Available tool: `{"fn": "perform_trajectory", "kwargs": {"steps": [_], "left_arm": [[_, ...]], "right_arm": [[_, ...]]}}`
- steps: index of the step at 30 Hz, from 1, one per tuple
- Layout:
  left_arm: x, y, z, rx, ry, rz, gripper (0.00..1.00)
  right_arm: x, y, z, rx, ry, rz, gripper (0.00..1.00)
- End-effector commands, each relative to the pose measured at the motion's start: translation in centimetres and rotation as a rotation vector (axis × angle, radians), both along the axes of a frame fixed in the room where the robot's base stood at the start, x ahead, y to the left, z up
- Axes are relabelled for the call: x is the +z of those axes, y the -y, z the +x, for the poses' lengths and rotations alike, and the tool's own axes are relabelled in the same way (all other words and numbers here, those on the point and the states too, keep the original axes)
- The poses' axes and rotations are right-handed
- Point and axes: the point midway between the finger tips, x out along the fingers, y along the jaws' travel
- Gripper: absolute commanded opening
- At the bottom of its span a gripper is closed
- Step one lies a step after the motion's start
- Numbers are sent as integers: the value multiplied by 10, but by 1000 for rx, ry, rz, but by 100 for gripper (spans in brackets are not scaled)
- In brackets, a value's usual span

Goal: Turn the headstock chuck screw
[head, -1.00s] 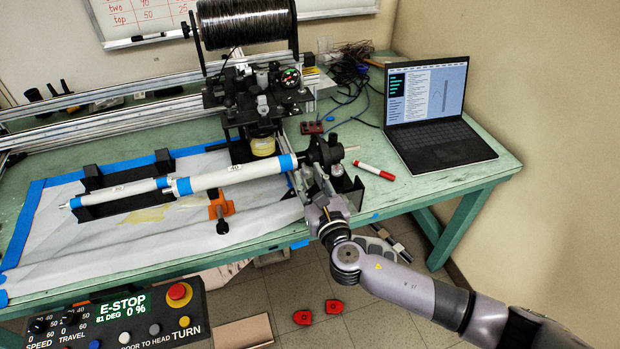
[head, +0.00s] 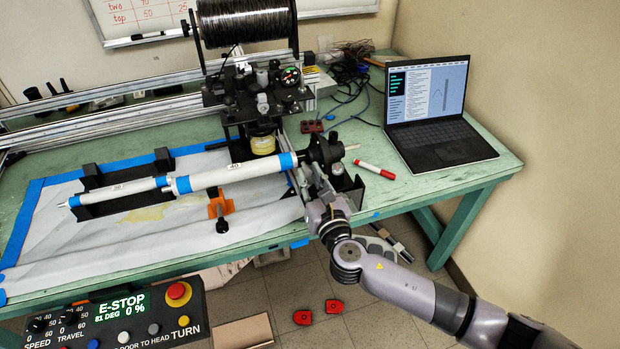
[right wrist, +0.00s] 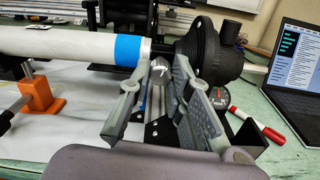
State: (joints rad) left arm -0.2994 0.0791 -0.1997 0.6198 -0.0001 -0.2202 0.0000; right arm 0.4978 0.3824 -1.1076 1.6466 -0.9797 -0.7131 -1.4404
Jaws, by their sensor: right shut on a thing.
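The black headstock chuck (head: 325,150) holds the right end of a white tube with blue tape (head: 235,173). The chuck also shows in the right wrist view (right wrist: 208,50), just beyond my fingers. My right gripper (head: 308,172) reaches up to the chuck from the front and below. In the right wrist view its two grey fingers (right wrist: 163,72) close around a small metallic piece at the chuck's near side, which looks like the chuck screw (right wrist: 160,68). The fingers hide most of it. My left gripper is not in view.
A red marker (head: 374,170) and a laptop (head: 435,115) lie right of the chuck. An orange clamp (head: 220,206) stands below the tube. A second, thinner tube (head: 120,192) rests in black supports to the left. A control panel (head: 110,317) is at the lower left.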

Motion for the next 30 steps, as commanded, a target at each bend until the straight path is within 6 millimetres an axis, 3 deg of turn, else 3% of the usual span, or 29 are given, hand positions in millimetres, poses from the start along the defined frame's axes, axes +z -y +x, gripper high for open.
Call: {"fn": "perform_trajectory", "kwargs": {"steps": [30], "left_arm": [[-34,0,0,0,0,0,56]], "right_arm": [[-2,2,1,-2,-291,900,0]]}}
